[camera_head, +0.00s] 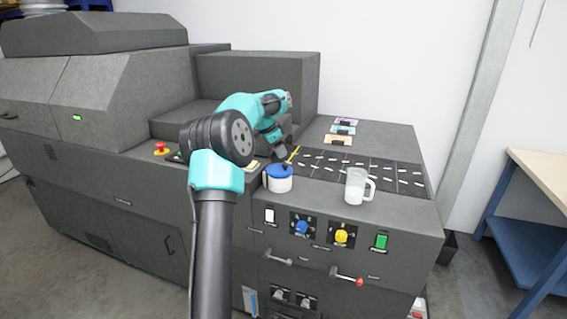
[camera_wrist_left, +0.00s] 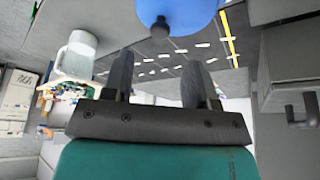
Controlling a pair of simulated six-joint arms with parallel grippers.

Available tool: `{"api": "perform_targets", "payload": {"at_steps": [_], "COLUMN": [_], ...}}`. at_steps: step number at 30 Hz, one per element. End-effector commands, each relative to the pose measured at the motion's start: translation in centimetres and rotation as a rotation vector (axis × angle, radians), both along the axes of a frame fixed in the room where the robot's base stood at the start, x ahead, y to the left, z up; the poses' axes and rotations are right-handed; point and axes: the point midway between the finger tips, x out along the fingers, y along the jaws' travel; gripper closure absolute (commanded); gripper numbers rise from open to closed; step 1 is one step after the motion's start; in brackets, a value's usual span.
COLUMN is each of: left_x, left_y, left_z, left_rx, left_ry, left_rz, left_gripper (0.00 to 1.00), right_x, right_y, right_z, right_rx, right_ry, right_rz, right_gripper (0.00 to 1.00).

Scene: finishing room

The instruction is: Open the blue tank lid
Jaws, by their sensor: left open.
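A small white tank (camera_head: 279,185) stands on the grey machine top, with its blue lid (camera_head: 278,171) sitting on it. In the left wrist view the blue lid (camera_wrist_left: 190,12) fills the top middle, with a dark knob (camera_wrist_left: 160,27) hanging into view just beyond the fingertips. My left gripper (camera_head: 281,156) is over the lid in the head view, partly hidden by its own arm. Its two fingers (camera_wrist_left: 157,62) stand apart with nothing between them, and the knob looks clear of both. My right gripper is in neither view.
A white mug (camera_head: 354,187) stands to the right of the tank; it also shows in the left wrist view (camera_wrist_left: 77,54). A yellow stick (camera_head: 293,154) is close behind the lid. Knobs and switches (camera_head: 302,227) line the front panel. A dark, marked strip (camera_head: 385,174) lies behind.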

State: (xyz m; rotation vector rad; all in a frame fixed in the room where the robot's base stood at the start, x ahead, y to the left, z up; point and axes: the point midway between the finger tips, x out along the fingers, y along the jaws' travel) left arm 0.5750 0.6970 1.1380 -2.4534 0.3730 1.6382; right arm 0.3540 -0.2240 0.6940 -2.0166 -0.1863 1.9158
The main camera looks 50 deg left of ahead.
Motion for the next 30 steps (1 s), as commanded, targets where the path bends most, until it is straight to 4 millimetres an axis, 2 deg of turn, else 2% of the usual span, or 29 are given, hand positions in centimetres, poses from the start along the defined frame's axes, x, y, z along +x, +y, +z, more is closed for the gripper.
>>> {"api": "perform_targets", "payload": {"at_steps": [3,10,15,23,30], "left_x": [0.8,1.9,2.3,2.3,2.3], "left_y": [-0.3,-0.6,-0.7,-0.7,-0.7], "left_z": [-2.0,-5.0,-5.8,-5.9,-5.8], "left_rx": [-0.002,-0.001,-0.001,-0.001,-0.001], "left_ry": [0.003,0.002,0.0,0.0,0.0], "left_rz": [-0.001,-0.001,0.0,0.0,0.0], "left_gripper": [0.47,0.47,0.47,0.47,0.7], "right_x": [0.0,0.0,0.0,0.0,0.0], "right_y": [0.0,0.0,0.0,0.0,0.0], "right_z": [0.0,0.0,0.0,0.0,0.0], "right_rx": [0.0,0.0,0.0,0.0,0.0], "right_ry": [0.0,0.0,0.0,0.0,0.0], "right_rz": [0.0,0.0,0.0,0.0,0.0], "right_gripper": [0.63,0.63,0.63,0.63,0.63]}}
